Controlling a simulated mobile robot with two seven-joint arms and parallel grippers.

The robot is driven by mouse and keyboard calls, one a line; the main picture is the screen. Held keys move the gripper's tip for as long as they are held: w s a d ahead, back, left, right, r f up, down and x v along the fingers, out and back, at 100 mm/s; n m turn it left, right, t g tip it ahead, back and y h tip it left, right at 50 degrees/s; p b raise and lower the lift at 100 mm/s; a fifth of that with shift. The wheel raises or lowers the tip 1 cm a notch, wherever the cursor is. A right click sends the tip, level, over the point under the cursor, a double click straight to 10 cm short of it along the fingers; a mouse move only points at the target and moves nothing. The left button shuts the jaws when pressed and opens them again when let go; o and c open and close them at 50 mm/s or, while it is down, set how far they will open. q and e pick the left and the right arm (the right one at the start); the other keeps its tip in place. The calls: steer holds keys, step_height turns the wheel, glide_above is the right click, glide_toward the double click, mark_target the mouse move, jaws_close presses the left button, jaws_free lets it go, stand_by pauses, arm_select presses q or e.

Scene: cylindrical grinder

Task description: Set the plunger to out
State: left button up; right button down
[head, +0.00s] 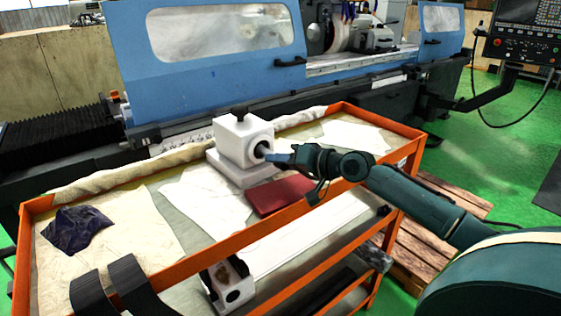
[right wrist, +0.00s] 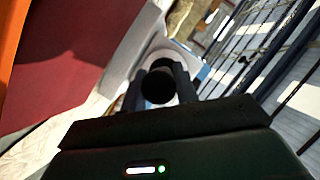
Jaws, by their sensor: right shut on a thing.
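A white block-shaped fixture (head: 240,138) stands on a white base on the orange cart's top shelf. A dark round opening with a dark plunger shows on its right face. My right gripper (head: 272,157) comes in from the right and reaches that face. In the right wrist view my right gripper (right wrist: 158,85) has its two fingers on either side of the black round plunger end (right wrist: 158,86), shut on it. The white face of the fixture (right wrist: 165,55) is right behind it. How far the plunger stands out is hard to tell.
The orange cart (head: 165,273) has raised rims around its top. A dark cloth (head: 75,229) lies at left. The blue grinder (head: 180,85) stands close behind.

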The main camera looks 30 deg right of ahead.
steer(key=shift+s+d, duration=0.1)
steer(key=shift+s, duration=0.45)
steer(key=c, duration=1.1)
jaws_free()
steer(key=shift+w, duration=0.1)
steer(key=shift+o, duration=0.2)
steer(key=b+v, duration=0.1)
steer(key=v, duration=0.6)
steer(key=shift+f+b, duration=0.15)
steer(key=shift+b, duration=0.25)
steer(key=v, duration=0.6)
